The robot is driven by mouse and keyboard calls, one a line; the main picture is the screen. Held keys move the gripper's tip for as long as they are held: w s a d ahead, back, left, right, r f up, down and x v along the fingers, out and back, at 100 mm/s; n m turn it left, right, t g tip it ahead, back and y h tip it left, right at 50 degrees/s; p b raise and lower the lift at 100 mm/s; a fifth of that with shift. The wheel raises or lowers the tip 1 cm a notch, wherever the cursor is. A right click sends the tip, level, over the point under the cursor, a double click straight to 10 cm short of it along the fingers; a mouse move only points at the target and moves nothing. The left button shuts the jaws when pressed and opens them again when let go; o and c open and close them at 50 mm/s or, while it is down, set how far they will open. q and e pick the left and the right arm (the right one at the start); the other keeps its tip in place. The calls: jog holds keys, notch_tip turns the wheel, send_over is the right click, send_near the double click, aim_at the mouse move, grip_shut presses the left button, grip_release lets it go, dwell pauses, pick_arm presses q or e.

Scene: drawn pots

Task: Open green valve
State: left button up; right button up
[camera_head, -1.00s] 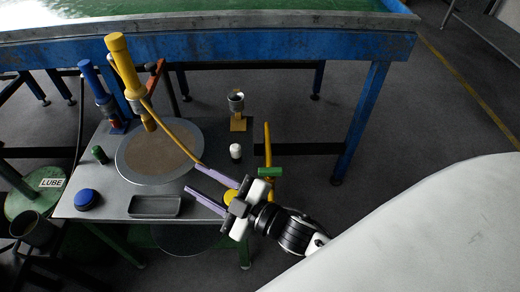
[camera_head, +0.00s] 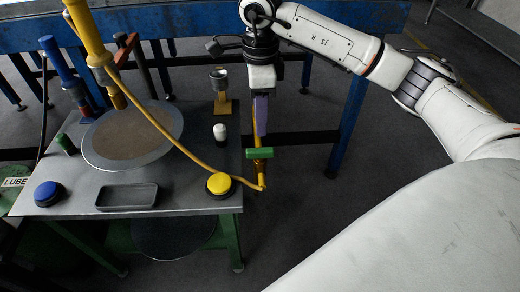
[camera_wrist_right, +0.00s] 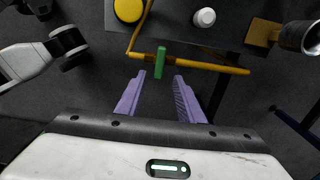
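The green valve (camera_head: 259,153) is a short green handle on a yellow pipe (camera_head: 263,174) beside the table's right edge. The handle lies crosswise to the pipe. My right gripper (camera_head: 261,133) hangs just above and behind the handle in the head view, with purple fingers pointing down. In the right wrist view the green valve (camera_wrist_right: 161,62) is just beyond the fingertips and lined up with the gap between them. There my right gripper (camera_wrist_right: 160,75) is open, with nothing between its fingers. My left gripper is in no view.
The metal table (camera_head: 83,190) holds a yellow button (camera_head: 218,183), a white knob (camera_head: 220,133), a blue button (camera_head: 48,193), a tray (camera_head: 127,197) and a round disc (camera_head: 135,140). A yellow hose (camera_head: 175,143) loops near the valve. A blue frame (camera_head: 347,120) stands behind.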

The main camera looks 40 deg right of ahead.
aim_at(260, 150)
notch_tip(260, 150, down, 8)
jog(key=shift+f+b, duration=0.25)
jog(key=shift+b, duration=0.55)
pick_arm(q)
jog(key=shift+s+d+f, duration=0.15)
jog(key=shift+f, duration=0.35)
pick_arm(e)
jog(key=shift+f, duration=0.75)
jog(key=shift+c, duration=0.4)
grip_shut()
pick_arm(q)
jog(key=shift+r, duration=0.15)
